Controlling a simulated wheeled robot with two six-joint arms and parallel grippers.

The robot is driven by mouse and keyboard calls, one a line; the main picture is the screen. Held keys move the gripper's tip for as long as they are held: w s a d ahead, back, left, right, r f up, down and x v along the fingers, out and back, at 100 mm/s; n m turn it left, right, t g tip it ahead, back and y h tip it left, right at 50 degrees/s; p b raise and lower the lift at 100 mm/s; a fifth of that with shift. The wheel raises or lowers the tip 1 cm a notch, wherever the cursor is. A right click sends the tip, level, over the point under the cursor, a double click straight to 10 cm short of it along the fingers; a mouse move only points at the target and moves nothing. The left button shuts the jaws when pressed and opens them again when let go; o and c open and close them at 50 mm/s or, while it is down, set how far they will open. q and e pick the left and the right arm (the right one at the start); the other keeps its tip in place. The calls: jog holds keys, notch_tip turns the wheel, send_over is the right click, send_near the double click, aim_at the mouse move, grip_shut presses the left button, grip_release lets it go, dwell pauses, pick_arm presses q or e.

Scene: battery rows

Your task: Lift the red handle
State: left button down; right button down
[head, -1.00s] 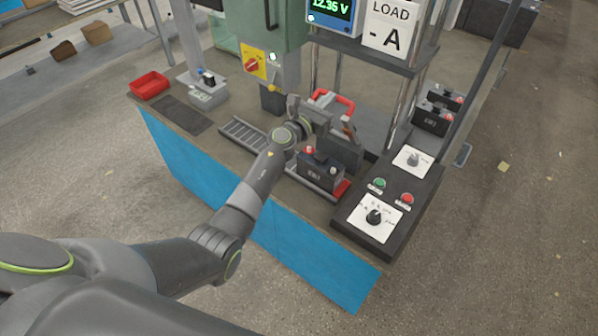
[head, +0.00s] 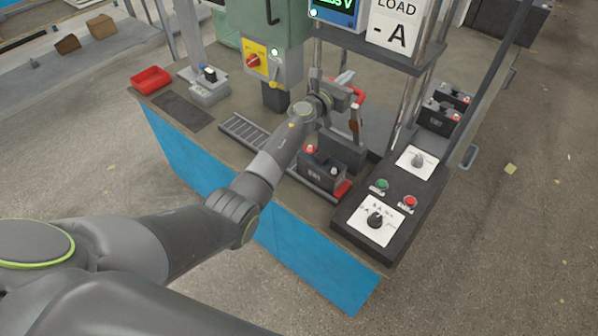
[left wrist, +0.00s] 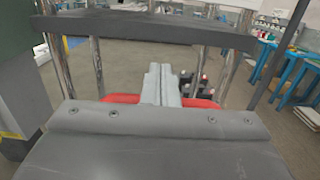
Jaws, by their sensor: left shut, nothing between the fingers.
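The red handle (head: 359,96) stands on the bench fixture behind my left wrist, and much of it is hidden in the head view. My left gripper (head: 345,77) is at the handle, with its pale fingers pointing away from me. In the left wrist view, the shut fingers (left wrist: 161,84) cross the middle of the red handle (left wrist: 203,103), which shows on both sides of them. Nothing is between the fingers. I cannot tell whether they touch the handle. My right gripper is out of view.
A battery (head: 322,170) sits on the rail in front of the fixture. A control panel (head: 360,222) with knobs and buttons is to the right. Metal posts and a shelf stand behind the handle. A red tray (head: 151,79) is at the far left.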

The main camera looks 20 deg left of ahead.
pick_arm(q)
jog(key=shift+s, duration=0.1)
dwell(0.3)
jog(key=shift+s+a+p, duration=0.1)
jog(key=shift+s+p, duration=0.2)
jog(key=shift+p, duration=0.1)
jog(key=p+v, duration=0.4)
jog(key=v, duration=1.2)
jog(key=shift+s+a, duration=0.2)
jog(key=shift+s, duration=0.05)
